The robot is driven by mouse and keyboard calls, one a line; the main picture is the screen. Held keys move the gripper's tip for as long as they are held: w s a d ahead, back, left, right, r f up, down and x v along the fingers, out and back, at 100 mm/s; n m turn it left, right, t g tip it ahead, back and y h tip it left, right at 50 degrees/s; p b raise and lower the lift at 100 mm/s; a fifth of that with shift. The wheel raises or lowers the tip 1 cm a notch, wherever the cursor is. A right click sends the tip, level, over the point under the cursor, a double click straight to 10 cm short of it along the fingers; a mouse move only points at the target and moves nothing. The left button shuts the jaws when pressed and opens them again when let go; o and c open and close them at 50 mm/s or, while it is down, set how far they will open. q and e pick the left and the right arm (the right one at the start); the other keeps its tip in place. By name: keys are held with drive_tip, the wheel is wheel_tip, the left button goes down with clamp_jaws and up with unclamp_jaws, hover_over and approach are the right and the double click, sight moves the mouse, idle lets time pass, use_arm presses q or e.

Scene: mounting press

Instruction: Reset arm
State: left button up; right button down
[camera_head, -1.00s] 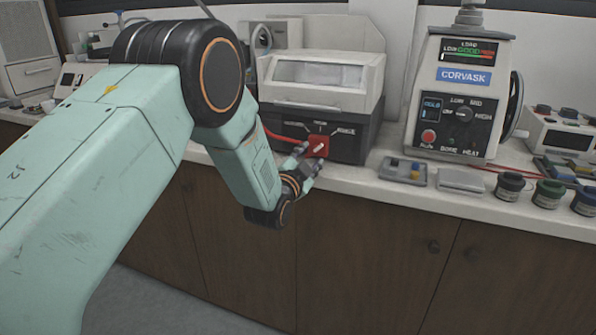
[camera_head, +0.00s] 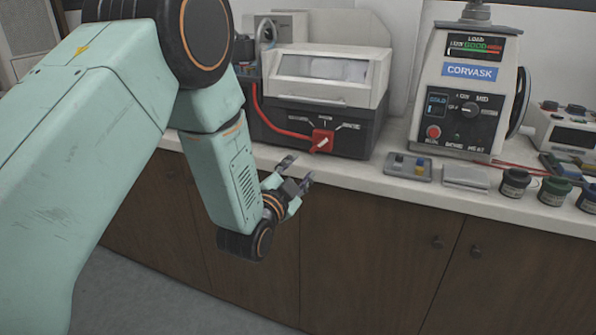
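My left arm comes in from the left, and its gripper (camera_head: 298,170) is open and empty in front of the counter's front edge. The gripper is apart from the red switch (camera_head: 322,141) on the dark base of the boxy machine (camera_head: 320,95) with a clear-windowed lid. A red cable runs down the machine's left side to the red switch. The mounting press (camera_head: 466,100), labelled CORVASK, stands to the right with a load gauge, a dial and a red button. My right gripper is not in view.
Several dark jars (camera_head: 514,183) stand at the right. A white control box (camera_head: 565,130) is behind them. Dark wooden cabinets (camera_head: 380,240) are below, with free space in front.

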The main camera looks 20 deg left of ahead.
use_arm(q)
drive_tip(key=s+f+n+g, duration=0.7)
drive_tip(key=s+f+g, duration=0.3)
drive_tip(key=s+f, duration=0.9)
drive_tip(key=s+f+n+g, duration=0.1)
drive_tip(key=s+f+g, duration=0.3)
drive_tip(key=s, duration=0.8)
drive_tip(key=s+f+n+g, duration=0.1)
drive_tip(key=s+f+g, duration=0.3)
drive_tip(key=s, duration=0.9)
wheel_tip(320, 180, down, 4)
drive_tip(key=shift+a+r+n+y, duration=0.1)
drive_tip(key=shift+a+n+y, duration=0.2)
drive_tip(key=shift+n, duration=0.1)
drive_tip(key=shift+o, duration=0.6)
idle(0.4)
